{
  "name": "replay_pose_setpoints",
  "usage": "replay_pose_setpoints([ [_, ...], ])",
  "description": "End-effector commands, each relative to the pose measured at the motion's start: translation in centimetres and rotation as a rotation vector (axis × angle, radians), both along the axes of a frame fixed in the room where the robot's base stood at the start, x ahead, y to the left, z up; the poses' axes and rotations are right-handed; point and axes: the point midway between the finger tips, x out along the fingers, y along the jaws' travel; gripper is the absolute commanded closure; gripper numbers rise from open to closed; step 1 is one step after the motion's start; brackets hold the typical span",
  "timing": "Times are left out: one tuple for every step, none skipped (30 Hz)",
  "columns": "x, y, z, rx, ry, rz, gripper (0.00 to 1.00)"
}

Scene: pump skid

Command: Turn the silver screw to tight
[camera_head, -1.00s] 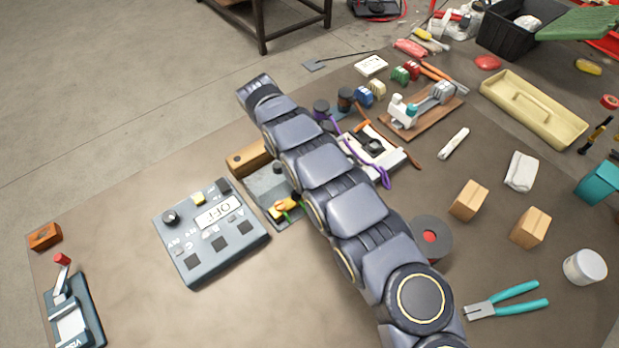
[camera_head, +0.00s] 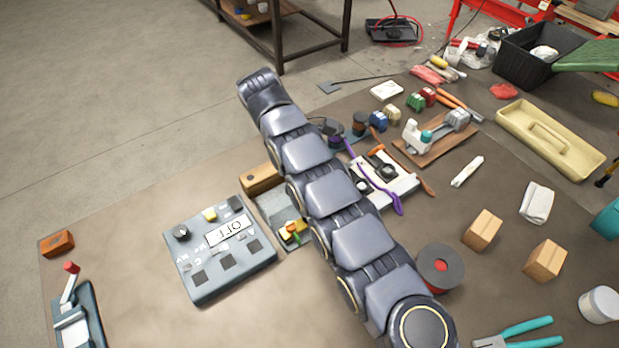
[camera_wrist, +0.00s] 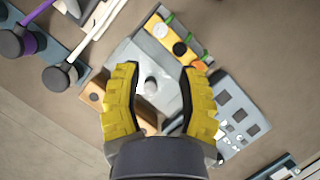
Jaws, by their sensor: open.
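A silver screw (camera_wrist: 151,85) stands up from a pale grey plate in the wrist view. The grey plate (camera_head: 270,205) shows partly in the head view, left of my arm. My gripper (camera_wrist: 159,72) has two yellow fingers spread apart, one on each side of the screw in the picture. A gap shows between each finger and the screw. I cannot tell how high the fingertips are above the plate. In the head view my arm hides the gripper and the screw.
A yellow block (camera_wrist: 172,42) with dark and white round parts sits at the plate's edge. A grey control box (camera_wrist: 238,115) lies to the right, a wooden block (camera_wrist: 93,96) to the left. Dark spools (camera_wrist: 58,77) stand farther left. Bare table lies in front of the box.

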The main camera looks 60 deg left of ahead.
Motion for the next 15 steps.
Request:
replay_pose_setpoints([
  [0.2,-0.1,-0.1,0.016,-0.009,-0.049,0.61],
  [0.4,-0.2,-0.2,0.032,-0.018,-0.093,0.61],
  [0.6,-0.2,-0.5,0.060,-0.030,-0.166,0.61],
  [0.8,-0.4,-0.8,0.079,-0.039,-0.235,0.61],
  [1.1,-0.5,-1.0,0.108,-0.048,-0.312,0.61],
  [1.3,-0.8,-1.3,0.144,-0.062,-0.425,0.61],
  [1.5,-0.8,-1.5,0.176,-0.070,-0.515,0.61],
  [1.7,-1.1,-1.8,0.202,-0.077,-0.611,0.61],
  [1.9,-1.3,-2.0,0.242,-0.085,-0.743,0.61],
  [2.1,-1.6,-2.2,0.264,-0.091,-0.844,0.61],
  [2.2,-1.7,-2.4,0.293,-0.095,-0.942,0.61],
  [2.3,-2.1,-2.6,0.318,-0.101,-1.076,0.61],
  [2.5,-2.2,-2.8,0.339,-0.102,-1.173,0.61],
  [2.6,-2.4,-2.8,0.357,-0.105,-1.267,0.61],
  [2.7,-2.7,-2.9,0.379,-0.107,-1.383,0.61],
])
